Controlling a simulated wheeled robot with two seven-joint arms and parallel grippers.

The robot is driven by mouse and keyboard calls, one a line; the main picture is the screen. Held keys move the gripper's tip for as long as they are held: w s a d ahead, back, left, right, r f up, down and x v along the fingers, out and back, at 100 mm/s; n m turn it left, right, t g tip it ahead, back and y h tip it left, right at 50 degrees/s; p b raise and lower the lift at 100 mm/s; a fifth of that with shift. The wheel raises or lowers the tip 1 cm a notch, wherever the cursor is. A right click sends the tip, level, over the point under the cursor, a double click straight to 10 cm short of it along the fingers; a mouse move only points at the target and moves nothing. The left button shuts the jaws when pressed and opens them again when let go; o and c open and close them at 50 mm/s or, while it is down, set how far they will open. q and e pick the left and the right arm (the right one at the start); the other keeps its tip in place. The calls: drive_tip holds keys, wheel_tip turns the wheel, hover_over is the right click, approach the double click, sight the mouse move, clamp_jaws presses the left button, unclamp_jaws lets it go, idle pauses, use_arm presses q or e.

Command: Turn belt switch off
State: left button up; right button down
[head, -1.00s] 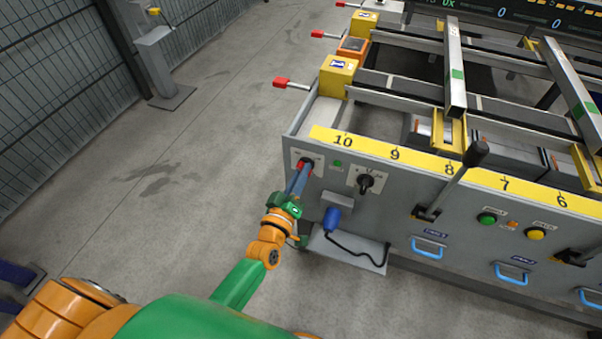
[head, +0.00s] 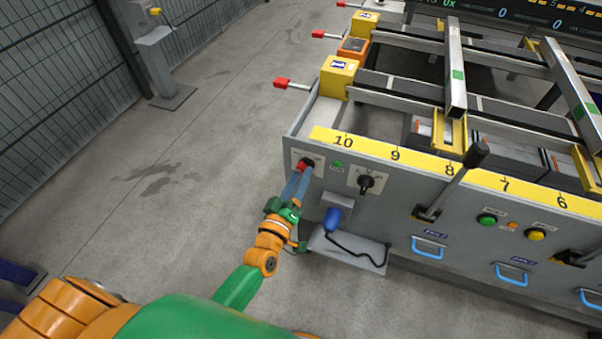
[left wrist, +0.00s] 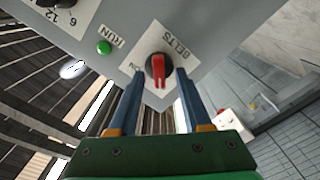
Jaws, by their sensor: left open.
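The belt switch (left wrist: 157,70) is a red-handled rotary knob on a white plate marked BELTS in the left wrist view. An "ON" mark shows at the plate's left edge. In the head view the red knob (head: 305,166) sits at the left end of the grey table's front panel. My left gripper (left wrist: 155,80) is open, with its two blue fingers on either side of the red handle. I cannot tell whether they touch it. My right gripper is not in view.
A green RUN lamp (left wrist: 104,47) and a black dial (head: 366,183) are beside the switch. A black lever (head: 452,180) stands out from the panel farther right.

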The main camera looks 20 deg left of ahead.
use_arm(q)
drive_tip(key=s, duration=0.5)
drive_tip(key=shift+s+a, duration=0.1)
drive_tip(key=shift+s, duration=0.25)
drive_tip(key=s+f+m+g+p, duration=0.85)
drive_tip(key=s+f+g, duration=0.35)
drive_tip(key=s+f, duration=0.55)
drive_tip(key=s+a+f+m+g+p, duration=0.1)
drive_tip(key=s+a+f+g, duration=0.1)
drive_tip(key=s, duration=0.5)
drive_tip(key=s+a+f+m+g+p, duration=0.1)
drive_tip(key=s+a+f+m+g, duration=0.1)
drive_tip(key=s, duration=0.5)
drive_tip(key=shift+a+f+g+y, duration=0.2)
drive_tip(key=shift+g+y, duration=0.1)
drive_tip(key=shift+g, duration=0.2)
